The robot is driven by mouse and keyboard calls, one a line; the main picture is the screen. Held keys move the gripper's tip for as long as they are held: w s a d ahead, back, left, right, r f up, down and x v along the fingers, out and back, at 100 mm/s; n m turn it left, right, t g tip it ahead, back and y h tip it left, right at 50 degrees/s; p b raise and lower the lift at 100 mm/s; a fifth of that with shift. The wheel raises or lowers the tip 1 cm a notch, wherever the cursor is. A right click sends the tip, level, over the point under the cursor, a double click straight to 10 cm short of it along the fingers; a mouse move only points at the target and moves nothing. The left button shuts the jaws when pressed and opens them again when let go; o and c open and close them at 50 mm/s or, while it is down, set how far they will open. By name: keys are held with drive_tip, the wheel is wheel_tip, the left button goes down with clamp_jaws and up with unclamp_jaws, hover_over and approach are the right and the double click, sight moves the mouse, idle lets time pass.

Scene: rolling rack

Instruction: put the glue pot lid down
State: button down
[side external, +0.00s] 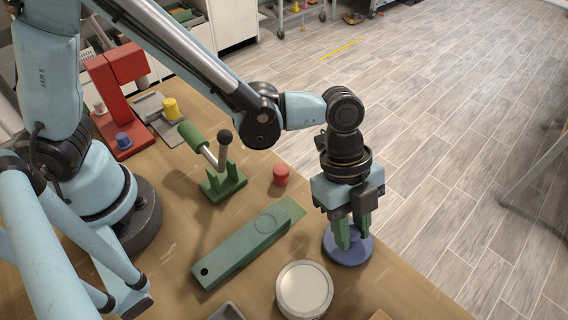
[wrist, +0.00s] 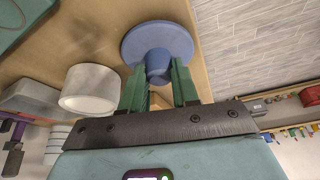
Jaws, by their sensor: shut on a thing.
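The glue pot lid looks like the flat blue disc (side external: 346,258) with a knob, near the table's right edge in the side view. In the wrist view the blue disc (wrist: 150,38) lies just beyond the fingertips, with its knob between them. My gripper (side external: 352,240) points down and is shut on the knob; its green fingers (wrist: 158,74) stand on both sides of it. I cannot tell whether the disc touches the table or hangs just above it. A round whitish pot (side external: 304,290), perhaps the glue pot, stands to the lower left of the disc, apart from it.
A long green block (side external: 235,252) lies left of the lid. A small red cylinder (side external: 281,175) and a green-handled press (side external: 222,180) stand farther back. A red stand (side external: 122,105) is at the back left. The table edge is close beside the lid, with tiled floor (side external: 440,150) beyond.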

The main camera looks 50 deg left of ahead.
drive_tip(key=shift+f, duration=0.35)
drive_tip(key=c, duration=0.8)
unclamp_jaws()
drive_tip(key=shift+c, duration=0.2)
drive_tip(key=v, duration=1.2)
drive_tip(key=a+r+n+t+y, duration=0.1)
drive_tip(key=a+n+t+y, duration=0.3)
drive_tip(key=a+n, duration=1.7)
drive_tip(key=a+t, duration=0.4)
drive_tip(key=shift+w+a, duration=0.35)
drive_tip(key=shift+r, duration=0.1)
